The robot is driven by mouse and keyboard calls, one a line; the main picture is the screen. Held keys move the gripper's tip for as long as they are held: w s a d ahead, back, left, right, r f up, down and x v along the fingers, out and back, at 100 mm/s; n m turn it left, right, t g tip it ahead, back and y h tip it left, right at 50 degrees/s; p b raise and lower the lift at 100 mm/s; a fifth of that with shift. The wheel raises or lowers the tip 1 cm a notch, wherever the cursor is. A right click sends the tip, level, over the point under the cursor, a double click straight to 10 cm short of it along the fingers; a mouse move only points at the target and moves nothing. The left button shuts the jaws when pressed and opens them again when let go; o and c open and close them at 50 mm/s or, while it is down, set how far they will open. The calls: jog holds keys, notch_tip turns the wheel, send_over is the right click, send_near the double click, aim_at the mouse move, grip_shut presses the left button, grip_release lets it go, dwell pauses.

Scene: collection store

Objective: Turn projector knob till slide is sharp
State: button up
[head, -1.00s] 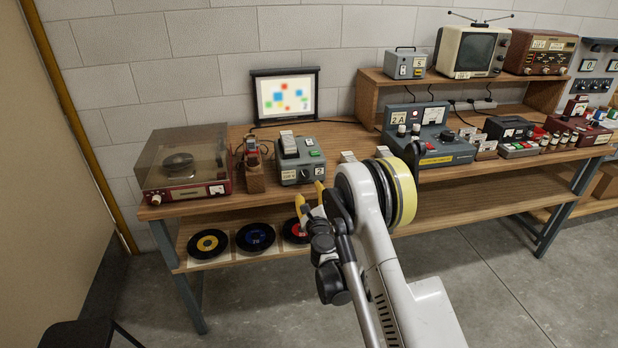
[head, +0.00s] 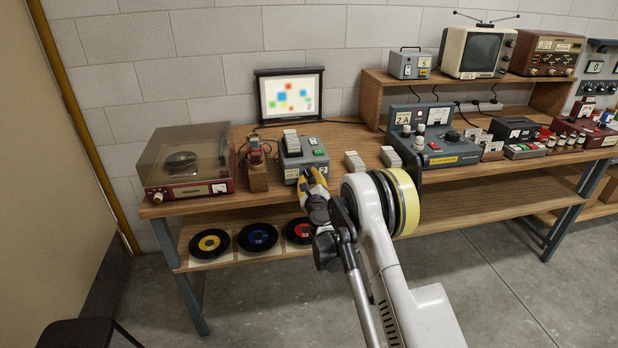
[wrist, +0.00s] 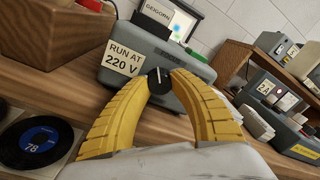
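The grey projector (head: 318,164) stands at the bench's front edge, a slide block on top and a green button beside it. In the wrist view, its front (wrist: 168,58) bears a "RUN AT 220 V" label. Its round black knob (wrist: 159,81) has a white pointer line, nearly upright. My gripper (wrist: 160,80) has its yellow fingertips on either side of the knob, seemingly closed on it. In the head view my gripper (head: 312,180) is at the projector's front; the knob is hidden there. The screen (head: 290,96) behind shows coloured patches with soft edges.
A record player (head: 187,165) stands left, with a wooden stand (head: 257,176) beside the projector. White-topped blocks (head: 355,160) and a grey console (head: 435,145) are to the right. Records (head: 257,237) lie on the lower shelf.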

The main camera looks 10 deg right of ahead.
grip_shut()
jog(key=shift+f+m+b, duration=0.1)
jog(key=shift+m+b, duration=0.5)
jog(key=shift+m, duration=1.4)
jog(key=o, duration=1.1)
grip_release()
jog(key=s, duration=1.2)
jog(key=shift+a+r, duration=0.2)
jog(key=shift+a, duration=0.2)
